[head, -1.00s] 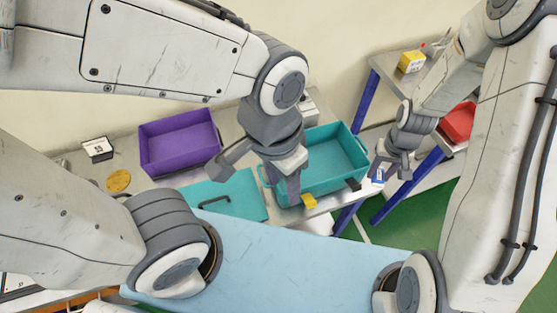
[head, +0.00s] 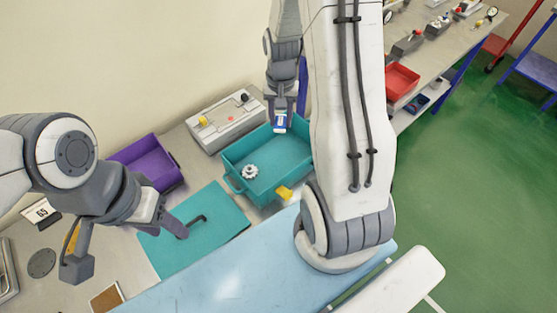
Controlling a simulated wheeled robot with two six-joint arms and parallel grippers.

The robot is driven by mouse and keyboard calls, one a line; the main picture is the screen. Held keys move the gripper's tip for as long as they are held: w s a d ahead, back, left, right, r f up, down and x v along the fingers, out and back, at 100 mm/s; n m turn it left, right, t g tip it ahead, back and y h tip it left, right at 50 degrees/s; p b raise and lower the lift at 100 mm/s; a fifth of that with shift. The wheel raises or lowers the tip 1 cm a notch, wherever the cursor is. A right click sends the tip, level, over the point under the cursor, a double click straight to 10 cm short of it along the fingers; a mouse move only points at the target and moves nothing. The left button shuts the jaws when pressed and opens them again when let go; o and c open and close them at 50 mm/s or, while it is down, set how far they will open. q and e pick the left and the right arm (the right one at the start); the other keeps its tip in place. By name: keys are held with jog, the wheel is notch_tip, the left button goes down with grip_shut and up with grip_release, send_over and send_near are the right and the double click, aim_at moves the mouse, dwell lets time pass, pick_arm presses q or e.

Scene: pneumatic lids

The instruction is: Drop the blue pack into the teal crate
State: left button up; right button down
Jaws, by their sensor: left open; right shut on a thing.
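The teal crate (head: 236,187) stands open on the bench in the middle of the head view, with a small gear-like part (head: 250,171) inside it. My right gripper (head: 281,108) is shut on the blue pack (head: 281,122), a small blue and white item, over the far right part of the crate. The pack appears above the crate; its exact height is hard to tell. My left gripper (head: 130,252) is open and empty at the left, beside the flat teal lid (head: 205,240), which lies on the bench with a dark handle.
A purple crate (head: 152,155) stands left of the teal crate. A grey control box (head: 222,120) is behind it. A yellow block (head: 285,193) is at the crate's near side. A red bin (head: 402,82) sits on another bench at right.

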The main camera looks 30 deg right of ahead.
jog(key=shift+d+f, duration=0.15)
notch_tip(320, 180, down, 6)
jog(key=b, duration=0.5)
jog(key=shift+r, duration=0.25)
jog(key=shift+c, duration=1.9)
grip_release()
notch_tip(320, 180, up, 10)
jog(key=shift+r+b, duration=0.25)
jog(key=shift+b, duration=0.3)
